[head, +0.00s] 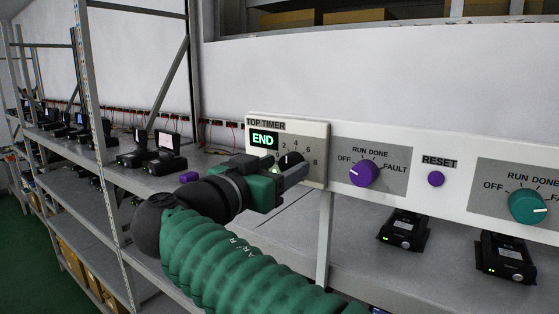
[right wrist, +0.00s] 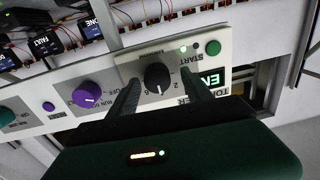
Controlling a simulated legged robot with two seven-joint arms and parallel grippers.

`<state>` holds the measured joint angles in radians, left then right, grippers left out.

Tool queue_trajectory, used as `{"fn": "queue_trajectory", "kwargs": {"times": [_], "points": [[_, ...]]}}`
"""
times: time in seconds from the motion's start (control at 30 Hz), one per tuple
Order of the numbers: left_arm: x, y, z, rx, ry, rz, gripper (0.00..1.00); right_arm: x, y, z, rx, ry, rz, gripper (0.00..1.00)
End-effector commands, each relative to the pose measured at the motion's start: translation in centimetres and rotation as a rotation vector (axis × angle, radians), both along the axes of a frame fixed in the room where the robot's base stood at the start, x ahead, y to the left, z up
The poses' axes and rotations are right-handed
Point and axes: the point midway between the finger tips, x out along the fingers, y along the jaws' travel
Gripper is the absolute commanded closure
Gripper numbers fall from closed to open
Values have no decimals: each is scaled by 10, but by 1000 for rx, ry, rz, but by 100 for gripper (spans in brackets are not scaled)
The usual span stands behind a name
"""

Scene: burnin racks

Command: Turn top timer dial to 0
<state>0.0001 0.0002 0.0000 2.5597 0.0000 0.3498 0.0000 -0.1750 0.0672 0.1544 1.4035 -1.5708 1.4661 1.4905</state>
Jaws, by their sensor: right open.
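The top timer panel (head: 318,150) is a pale plate with a lit green display (head: 264,139) reading END. Its black timer dial (head: 290,160) is partly hidden by my right gripper (head: 293,172) in the head view. The right wrist view shows the dial (right wrist: 157,77) whole, with a white pointer mark and numbers around it. My right gripper (right wrist: 160,80) is open, with one finger on each side of the dial. Gaps show between the fingers and the dial, and I cannot tell how far the tips reach along it. My left gripper is not in view.
Right of the timer are a purple RUN/OFF knob (head: 363,173), a purple RESET button (head: 436,178) and a teal knob (head: 527,205). A green START button (right wrist: 213,47) sits near the dial. Black devices (head: 404,230) stand on the shelf below; metal rack posts (head: 88,80) rise at left.

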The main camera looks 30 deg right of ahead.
Motion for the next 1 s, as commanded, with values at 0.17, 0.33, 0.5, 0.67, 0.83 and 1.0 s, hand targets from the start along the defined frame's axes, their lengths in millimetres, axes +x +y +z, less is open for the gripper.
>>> {"fn": "queue_trajectory", "kwargs": {"times": [0.17,0.33,0.5,0.67,0.83,1.0], "points": [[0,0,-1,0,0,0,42,0,1,0,0,0,0,43],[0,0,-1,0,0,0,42,2,1,-1,0,0,0,66],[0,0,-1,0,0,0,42,2,1,-1,0,1,1,88],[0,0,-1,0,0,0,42,1,2,-1,0,1,3,100],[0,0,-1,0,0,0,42,1,2,-1,-1,5,2,100],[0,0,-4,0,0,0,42,2,2,-2,-14,34,2,100]]}}
